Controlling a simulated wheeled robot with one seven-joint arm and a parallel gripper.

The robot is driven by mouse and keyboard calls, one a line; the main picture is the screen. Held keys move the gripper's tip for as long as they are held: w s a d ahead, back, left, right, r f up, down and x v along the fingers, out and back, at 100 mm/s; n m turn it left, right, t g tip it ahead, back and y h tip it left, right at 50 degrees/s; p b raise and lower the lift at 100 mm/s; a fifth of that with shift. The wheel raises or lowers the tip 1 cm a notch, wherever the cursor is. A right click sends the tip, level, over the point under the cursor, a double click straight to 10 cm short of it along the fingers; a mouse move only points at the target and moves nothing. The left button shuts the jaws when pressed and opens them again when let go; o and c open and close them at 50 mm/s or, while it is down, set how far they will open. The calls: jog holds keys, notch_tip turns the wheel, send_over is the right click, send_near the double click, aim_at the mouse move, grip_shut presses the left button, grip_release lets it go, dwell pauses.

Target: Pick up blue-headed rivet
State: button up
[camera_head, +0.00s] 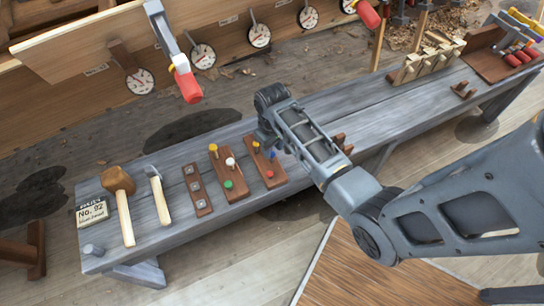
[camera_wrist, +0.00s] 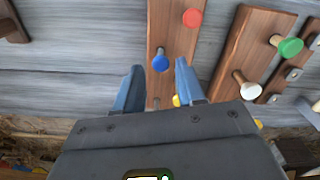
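The blue-headed rivet (camera_wrist: 160,62) stands in a brown wooden rack (camera_wrist: 157,20). In the wrist view its head shows between the tips of my gripper (camera_wrist: 159,67). The fingers are open, one on either side, with a gap to the head; I cannot tell how far below the tips it is. In the same rack are a red-headed rivet (camera_wrist: 192,17) and a yellow-headed rivet (camera_wrist: 176,100), partly hidden by my gripper. In the head view my gripper (camera_head: 267,140) is over this rack (camera_head: 266,183) on the grey bench, and the blue head (camera_head: 272,155) shows small below it.
A neighbouring rack (camera_wrist: 236,50) holds a green-headed rivet (camera_wrist: 290,47) and a white-headed rivet (camera_wrist: 248,88). A mallet (camera_head: 122,200), a hammer (camera_head: 158,193) and a strip with square plates (camera_head: 196,187) lie to the left. Wooden clamps (camera_head: 425,62) stand at the far right.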

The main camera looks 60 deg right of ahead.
aim_at(272, 154)
notch_tip(272, 154, down, 5)
jog(key=shift+w+f+b, duration=0.1)
jog(key=shift+f+b, duration=0.05)
jog(key=shift+b, duration=0.15)
grip_shut()
dwell(0.3)
